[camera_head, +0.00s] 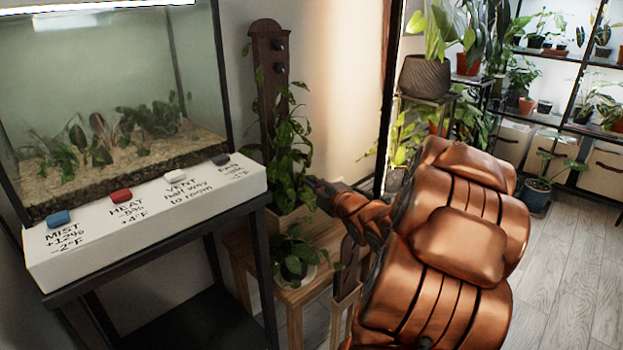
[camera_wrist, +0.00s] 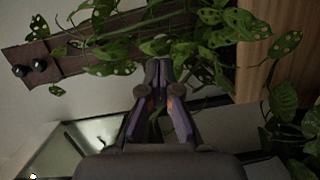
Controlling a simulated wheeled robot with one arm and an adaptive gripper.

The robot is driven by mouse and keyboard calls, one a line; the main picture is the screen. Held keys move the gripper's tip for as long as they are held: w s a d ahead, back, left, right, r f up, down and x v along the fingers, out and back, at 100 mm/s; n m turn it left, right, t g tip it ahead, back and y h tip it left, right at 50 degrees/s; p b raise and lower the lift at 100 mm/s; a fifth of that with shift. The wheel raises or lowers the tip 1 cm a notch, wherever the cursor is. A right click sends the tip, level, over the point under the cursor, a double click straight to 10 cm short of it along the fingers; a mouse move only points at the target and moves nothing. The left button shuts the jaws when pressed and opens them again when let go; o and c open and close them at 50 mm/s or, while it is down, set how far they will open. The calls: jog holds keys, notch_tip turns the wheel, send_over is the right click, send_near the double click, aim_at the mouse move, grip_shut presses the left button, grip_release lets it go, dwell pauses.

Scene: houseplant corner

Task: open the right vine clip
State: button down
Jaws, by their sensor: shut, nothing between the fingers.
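A dark wooden board (camera_head: 268,100) stands upright behind the plants, with a spotted-leaf vine (camera_head: 289,150) climbing it. Two dark round knobs (camera_head: 280,45) sit near its top; I cannot tell whether they are the vine clips. In the wrist view the board (camera_wrist: 72,62) lies across the upper left, with the knobs (camera_wrist: 39,65) at its left end. I cannot make out the right vine clip; leaves cover much of the board. My gripper (camera_head: 312,184) is at the vine's lower right. In the wrist view my gripper (camera_wrist: 158,66) is shut and empty, its tips among the leaves.
A glass terrarium (camera_head: 110,95) stands at left on a dark stand, with a white control panel (camera_head: 150,215) in front. A small potted plant (camera_head: 293,262) sits on the wooden stand (camera_head: 300,295) below the vine. Plant shelves stand at the right; the floor (camera_head: 565,260) there is clear.

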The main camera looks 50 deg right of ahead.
jog(key=shift+w+d+f+b, duration=0.2)
jog(key=shift+w+d+b, duration=0.3)
jog(key=shift+w+d, duration=0.75)
jog(key=shift+w+d+f+b, duration=0.25)
jog(key=shift+w+d+b, duration=0.4)
jog(key=shift+w, duration=1.1)
jog(key=shift+w+d+f+b, duration=0.2)
jog(key=shift+w+d+b, duration=0.2)
jog(key=shift+w+d, duration=0.9)
